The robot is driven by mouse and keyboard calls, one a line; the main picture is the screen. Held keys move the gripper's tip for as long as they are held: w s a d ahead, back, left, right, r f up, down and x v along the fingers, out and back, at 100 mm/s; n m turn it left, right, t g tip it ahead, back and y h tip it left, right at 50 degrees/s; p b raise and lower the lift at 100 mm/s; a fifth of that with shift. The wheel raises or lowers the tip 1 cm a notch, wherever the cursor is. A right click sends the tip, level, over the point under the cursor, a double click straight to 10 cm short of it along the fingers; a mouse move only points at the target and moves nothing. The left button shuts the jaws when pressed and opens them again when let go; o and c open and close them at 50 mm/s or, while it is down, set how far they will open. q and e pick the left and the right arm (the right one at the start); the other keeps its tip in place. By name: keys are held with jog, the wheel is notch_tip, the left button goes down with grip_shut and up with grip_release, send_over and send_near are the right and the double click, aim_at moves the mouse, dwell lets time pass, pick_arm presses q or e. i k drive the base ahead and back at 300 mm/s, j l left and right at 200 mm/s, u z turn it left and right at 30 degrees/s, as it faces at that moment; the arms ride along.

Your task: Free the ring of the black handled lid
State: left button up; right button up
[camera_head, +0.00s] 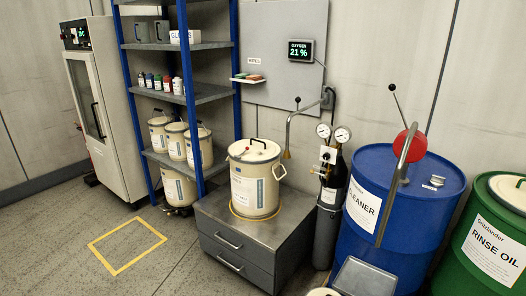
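A cream drum (254,190) with a white label stands upright on a grey metal cabinet. Its lid (252,152) is on top and carries a black handle (258,143) and a small red spot. A pale loop-shaped part (279,172), perhaps the ring's lever, sticks out at the drum's right side near the rim. The ring itself is too small to make out clearly. Neither of my grippers is in view.
The drawer cabinet (290,215) bears the drum. Right of it stand a dark gas cylinder (330,190) with gauges, a blue cleaner drum (362,170) and a green rinse oil drum (470,238). Left is a blue shelf with several cream buckets. A yellow floor square (145,229) is empty.

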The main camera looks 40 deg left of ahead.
aim_at(261, 150)
jog(key=i+u, duration=0.1)
jog(key=u, duration=0.35)
jog(key=i+l+u, duration=0.1)
jog(key=u, duration=0.3)
jog(key=l+u, duration=0.2)
jog(key=u, duration=0.25)
jog(key=i+l+u, duration=0.1)
jog(key=u, duration=0.35)
jog(key=i+j, duration=0.75)
jog(key=i, duration=0.3)
jog(key=i+j+u, duration=0.1)
jog(key=i+j, duration=0.65)
jog(key=i, duration=0.25)
